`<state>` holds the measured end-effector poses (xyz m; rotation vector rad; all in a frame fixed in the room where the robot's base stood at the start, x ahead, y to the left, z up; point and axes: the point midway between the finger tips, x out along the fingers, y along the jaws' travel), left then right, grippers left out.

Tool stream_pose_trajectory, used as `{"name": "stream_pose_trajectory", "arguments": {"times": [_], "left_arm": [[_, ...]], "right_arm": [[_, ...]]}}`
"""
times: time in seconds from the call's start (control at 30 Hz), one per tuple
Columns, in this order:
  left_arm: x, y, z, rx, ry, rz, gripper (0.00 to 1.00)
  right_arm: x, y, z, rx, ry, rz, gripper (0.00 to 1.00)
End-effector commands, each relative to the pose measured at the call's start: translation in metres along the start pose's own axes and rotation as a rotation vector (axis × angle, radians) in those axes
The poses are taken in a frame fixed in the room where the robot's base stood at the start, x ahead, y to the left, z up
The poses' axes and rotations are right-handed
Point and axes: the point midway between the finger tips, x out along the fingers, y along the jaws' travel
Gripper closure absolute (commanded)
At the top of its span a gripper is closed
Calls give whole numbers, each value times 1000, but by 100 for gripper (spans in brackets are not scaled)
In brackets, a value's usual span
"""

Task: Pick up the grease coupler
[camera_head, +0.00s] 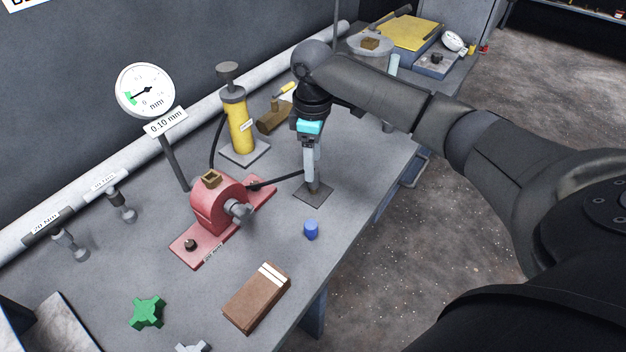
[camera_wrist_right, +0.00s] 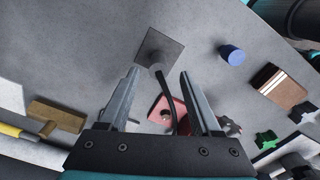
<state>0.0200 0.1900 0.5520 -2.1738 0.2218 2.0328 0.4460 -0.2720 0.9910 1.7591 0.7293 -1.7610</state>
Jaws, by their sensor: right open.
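The grease coupler appears to be the small grey end piece (camera_head: 314,187) of a black hose, standing upright on a dark square plate (camera_head: 304,195). In the right wrist view, the hose end (camera_wrist_right: 157,69) lies over the edge of this plate (camera_wrist_right: 163,46). My right gripper (camera_head: 311,176) points down just above the plate, with its fingers around or close over the hose end. In the wrist view the right gripper (camera_wrist_right: 160,74) is open, its two fingers apart with the hose between them. Whether a finger touches the coupler cannot be told. My left gripper is not in view.
A red bearing housing (camera_head: 213,206) stands left of the plate, with a yellow grease pump (camera_head: 238,124) behind it. A blue cap (camera_head: 311,230), brown block (camera_head: 257,297) and green knob (camera_head: 147,312) lie toward the front. A dial gauge (camera_head: 146,90) rises at left.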

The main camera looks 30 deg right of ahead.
Motion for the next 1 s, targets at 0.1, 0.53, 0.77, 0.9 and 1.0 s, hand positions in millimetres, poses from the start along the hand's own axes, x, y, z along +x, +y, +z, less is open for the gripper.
{"name": "stream_pose_trajectory", "arguments": {"times": [0.1,0.53,0.77,0.9,1.0], "left_arm": [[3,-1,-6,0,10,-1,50],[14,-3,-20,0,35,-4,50],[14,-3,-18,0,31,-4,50],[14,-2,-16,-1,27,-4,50],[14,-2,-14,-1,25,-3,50]], "right_arm": [[13,0,0,0,-1,-1,35],[62,2,2,0,-1,0,35],[68,2,2,0,0,1,35],[68,2,2,0,0,1,41],[67,2,2,0,0,1,52]]}}
